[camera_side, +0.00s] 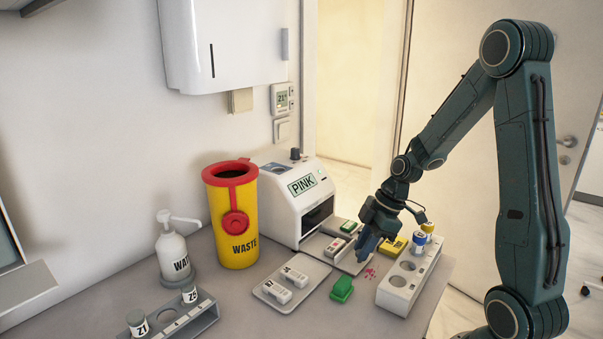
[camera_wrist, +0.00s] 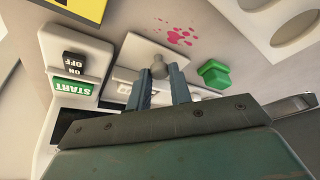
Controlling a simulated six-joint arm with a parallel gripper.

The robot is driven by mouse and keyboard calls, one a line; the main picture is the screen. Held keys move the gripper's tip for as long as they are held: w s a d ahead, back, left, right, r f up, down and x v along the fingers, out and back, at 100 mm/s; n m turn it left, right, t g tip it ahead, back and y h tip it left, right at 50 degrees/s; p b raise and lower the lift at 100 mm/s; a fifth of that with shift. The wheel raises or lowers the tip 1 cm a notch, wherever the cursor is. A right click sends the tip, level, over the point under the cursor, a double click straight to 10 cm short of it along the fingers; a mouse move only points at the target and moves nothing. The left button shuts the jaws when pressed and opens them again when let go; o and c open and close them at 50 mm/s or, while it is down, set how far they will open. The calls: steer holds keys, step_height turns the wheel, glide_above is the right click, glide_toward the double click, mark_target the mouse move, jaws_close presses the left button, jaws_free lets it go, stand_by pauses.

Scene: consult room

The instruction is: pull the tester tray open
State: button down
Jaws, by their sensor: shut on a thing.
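The tester (camera_side: 300,195) is a white box with a "PINK" display and a dark opening, standing at the back of the counter. Its pale tray (camera_side: 318,245) reaches out in front of the opening; it also shows in the wrist view (camera_wrist: 125,74). A grey round knob (camera_wrist: 158,66) stands at the tray's front end. My gripper (camera_side: 362,255) is at this front end, pointing down. In the wrist view its two blue-grey fingers (camera_wrist: 159,80) are shut on the knob. The fingers and wrist hide part of the tray.
A START and ON/OFF panel (camera_wrist: 75,70) lies beside the tray. A green block (camera_side: 342,289), pink spots (camera_side: 370,273) and a white holed rack (camera_side: 402,285) are near my gripper. A small tray (camera_side: 274,290) with white pieces and a yellow waste bin (camera_side: 232,220) stand left.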

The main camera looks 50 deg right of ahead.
steer(key=c, duration=1.3)
jaws_free()
steer(key=shift+d+r, duration=0.1)
steer(key=shift+r, duration=0.05)
steer(key=v, duration=1.3)
steer(key=shift+s+r, duration=0.1)
steer(key=shift+r, duration=0.15)
steer(key=shift+s+a+r+m+t+h, duration=0.55)
steer(key=shift+s+a+m, duration=1.05)
steer(key=shift+a, duration=1.05)
steer(key=shift+s+a+r+m+t+h, duration=0.25)
steer(key=shift+s+a+r+m+h, duration=0.45)
steer(key=shift+s+a+m, duration=1.4)
steer(key=shift+s+a+r+m+t+h, duration=0.4)
steer(key=shift+s+a+r+m, duration=0.7)
steer(key=shift+a, duration=2.1)
